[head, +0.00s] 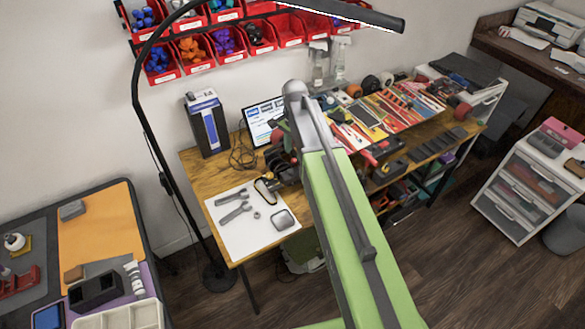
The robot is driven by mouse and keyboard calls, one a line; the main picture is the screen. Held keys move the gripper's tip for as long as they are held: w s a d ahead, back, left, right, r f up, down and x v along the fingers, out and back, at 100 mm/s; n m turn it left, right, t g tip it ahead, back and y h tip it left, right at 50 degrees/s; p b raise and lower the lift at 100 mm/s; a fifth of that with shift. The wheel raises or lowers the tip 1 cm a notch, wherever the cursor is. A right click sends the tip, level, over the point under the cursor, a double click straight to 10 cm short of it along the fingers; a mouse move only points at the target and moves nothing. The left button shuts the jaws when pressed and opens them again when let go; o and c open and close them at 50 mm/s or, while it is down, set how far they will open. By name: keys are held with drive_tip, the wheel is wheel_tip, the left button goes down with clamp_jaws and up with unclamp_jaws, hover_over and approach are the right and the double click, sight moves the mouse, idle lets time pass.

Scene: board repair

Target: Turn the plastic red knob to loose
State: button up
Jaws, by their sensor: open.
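My green arm reaches over the wooden workbench (200,165) and bends at a grey elbow, and its far part is largely hidden behind it. My gripper (265,190) shows as a small dark shape just left of the arm, above the edge of the white mat; its jaws are open, and I see nothing held in them. A small reddish part (277,136) shows left of the arm near the screen. It is too small to tell whether it is the red knob. No knob can be made out clearly, and its setting cannot be read.
The white mat (226,226) holds wrenches and a grey square part (284,220). A monitor (262,119) and a dark box (207,124) stand behind. Many tools crowd the bench's right side. A lamp pole (152,130) rises at the left.

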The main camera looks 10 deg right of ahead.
sight(294, 160)
wheel_tip(294, 160, down, 4)
drive_tip(key=shift+r+b, duration=0.1)
drive_tip(key=shift+b, duration=1.05)
drive_tip(key=shift+r, duration=0.1)
